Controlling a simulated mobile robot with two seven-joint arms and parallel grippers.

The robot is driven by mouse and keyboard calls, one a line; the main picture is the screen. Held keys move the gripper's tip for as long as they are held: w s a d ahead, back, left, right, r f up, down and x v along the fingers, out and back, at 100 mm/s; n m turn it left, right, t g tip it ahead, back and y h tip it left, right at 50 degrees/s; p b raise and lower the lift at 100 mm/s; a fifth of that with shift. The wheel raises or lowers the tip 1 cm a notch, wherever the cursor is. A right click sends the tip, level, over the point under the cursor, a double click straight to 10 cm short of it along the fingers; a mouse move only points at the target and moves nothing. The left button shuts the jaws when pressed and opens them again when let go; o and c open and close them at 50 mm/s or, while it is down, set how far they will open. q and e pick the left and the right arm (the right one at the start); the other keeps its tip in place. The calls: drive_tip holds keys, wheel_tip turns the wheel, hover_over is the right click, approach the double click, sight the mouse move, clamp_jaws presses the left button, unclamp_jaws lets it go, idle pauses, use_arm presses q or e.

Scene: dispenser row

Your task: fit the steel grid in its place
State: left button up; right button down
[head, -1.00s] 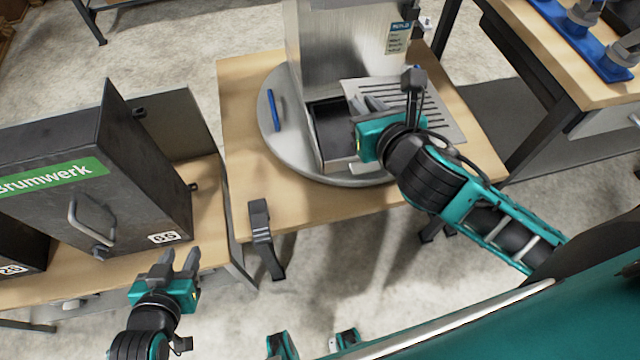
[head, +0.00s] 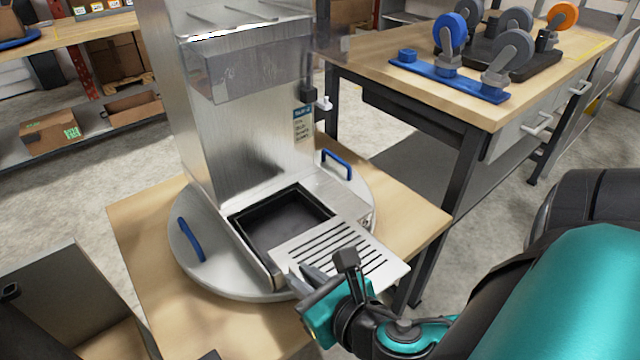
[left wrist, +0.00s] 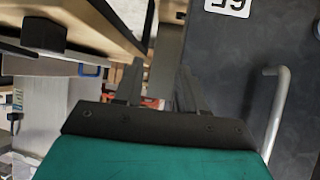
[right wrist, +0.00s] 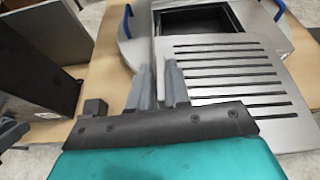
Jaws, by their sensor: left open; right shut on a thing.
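The slotted steel grid (head: 350,255) is in my right gripper (head: 312,278), which is shut on its left edge. The grid is held roughly level over the front right part of the dispenser base. In the right wrist view the grid (right wrist: 232,75) extends to the right of the fingers (right wrist: 160,85). The dispenser (head: 245,120) stands on a round steel turntable (head: 185,225) with blue handles. Its open dark tray recess (head: 280,222) is empty, and the grid overlaps only its near corner. My left gripper (left wrist: 155,88) is open and empty, beside a dark cabinet (left wrist: 235,60).
The wooden table (head: 135,225) has free room around the turntable. A workbench (head: 400,85) at right holds a blue bracket (head: 450,82) and several casters. A shelf with cartons (head: 50,135) stands at back left.

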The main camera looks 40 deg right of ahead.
sight(285, 263)
drive_tip(key=s+f+b, duration=0.2)
drive_tip(key=f, duration=0.1)
drive_tip(key=shift+s+d, duration=0.1)
drive_tip(key=shift+s+f+b, duration=0.35)
drive_tip(key=shift+s+b, duration=0.1)
drive_tip(key=shift+b, duration=0.05)
drive_tip(key=shift+w, duration=0.35)
drive_tip(key=shift+w+d, duration=0.15)
drive_tip(key=shift+w, duration=2.1)
drive_tip(key=shift+w+d+b, duration=0.2)
drive_tip(key=shift+w+b, duration=0.25)
drive_tip(key=shift+w, duration=2.6)
drive_tip(key=shift+w+d+b, duration=0.2)
drive_tip(key=shift+w+b, duration=0.7)
drive_tip(key=shift+w, duration=3.35)
